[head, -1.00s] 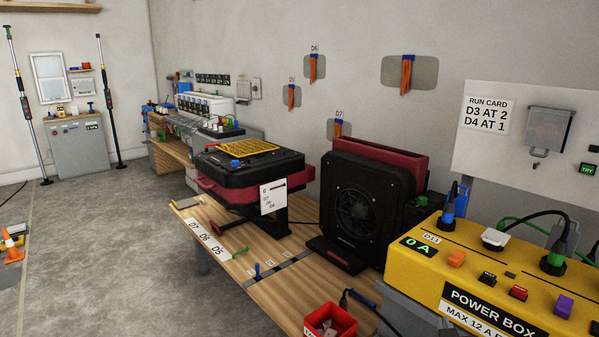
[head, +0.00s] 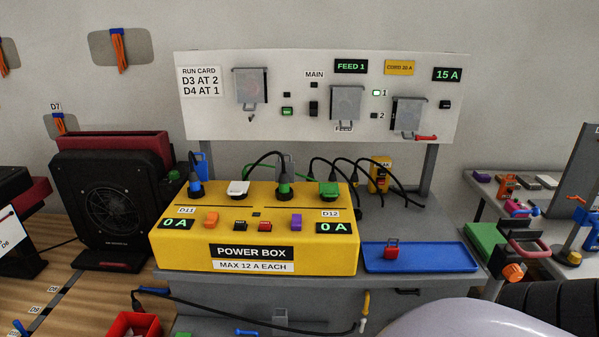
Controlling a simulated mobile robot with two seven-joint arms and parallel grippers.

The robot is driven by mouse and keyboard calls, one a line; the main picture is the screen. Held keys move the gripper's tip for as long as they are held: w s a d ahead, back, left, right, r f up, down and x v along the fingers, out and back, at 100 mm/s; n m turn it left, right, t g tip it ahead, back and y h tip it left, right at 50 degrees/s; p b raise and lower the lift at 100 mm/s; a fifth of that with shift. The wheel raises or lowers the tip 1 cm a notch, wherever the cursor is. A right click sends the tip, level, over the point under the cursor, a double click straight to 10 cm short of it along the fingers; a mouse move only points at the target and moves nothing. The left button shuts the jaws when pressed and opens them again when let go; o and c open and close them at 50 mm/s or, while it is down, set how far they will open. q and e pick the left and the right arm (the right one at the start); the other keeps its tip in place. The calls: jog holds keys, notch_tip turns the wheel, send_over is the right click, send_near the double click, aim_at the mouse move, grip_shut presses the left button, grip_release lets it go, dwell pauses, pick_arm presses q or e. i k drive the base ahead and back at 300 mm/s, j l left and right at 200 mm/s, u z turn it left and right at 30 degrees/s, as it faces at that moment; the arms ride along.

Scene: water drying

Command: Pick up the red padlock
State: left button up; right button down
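The red padlock (head: 391,253) with its thin shackle upward sits on the blue tray (head: 430,264), near the tray's left end. The tray lies on the grey bench just right of the yellow power box (head: 250,233). No gripper shows in the head view, so their states are hidden.
A white panel (head: 301,120) with several covered switches stands behind the bench. Black cables (head: 400,190) arch from the power box plugs behind the tray. A red bin (head: 134,325) and a black fan (head: 105,205) are at left. A cluttered side bench (head: 480,206) is at right.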

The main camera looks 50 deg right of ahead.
aim_at(391, 252)
jog(key=z, duration=2.1)
